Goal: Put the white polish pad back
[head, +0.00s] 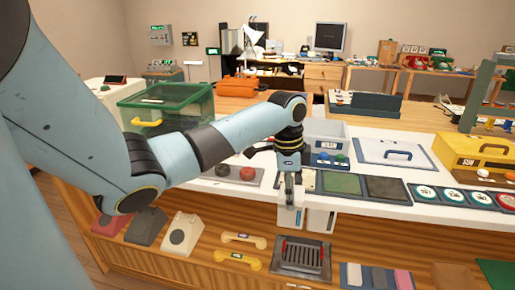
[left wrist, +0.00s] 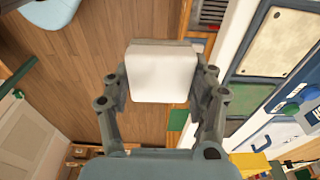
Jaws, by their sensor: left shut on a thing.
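My left gripper (head: 289,195) reaches down at the front edge of the white counter. It is shut on the white polish pad (left wrist: 162,72), a pale block with rounded corners, gripped between both fingers. In the left wrist view the gripper (left wrist: 162,88) holds it over the wood floor, clear of the counter. In the head view the pad (head: 288,219) hangs below the fingertips in front of the counter front, hard to tell from the white boxes behind it. My right gripper is not in view.
A lower shelf holds a grilled tray (head: 301,257), yellow handsets (head: 243,240) and a row of blue, pink and grey pads (head: 377,278). On the counter stand a grey WASH bin (head: 327,134), dark green mats (head: 341,184) and a clear green-rimmed box (head: 165,105).

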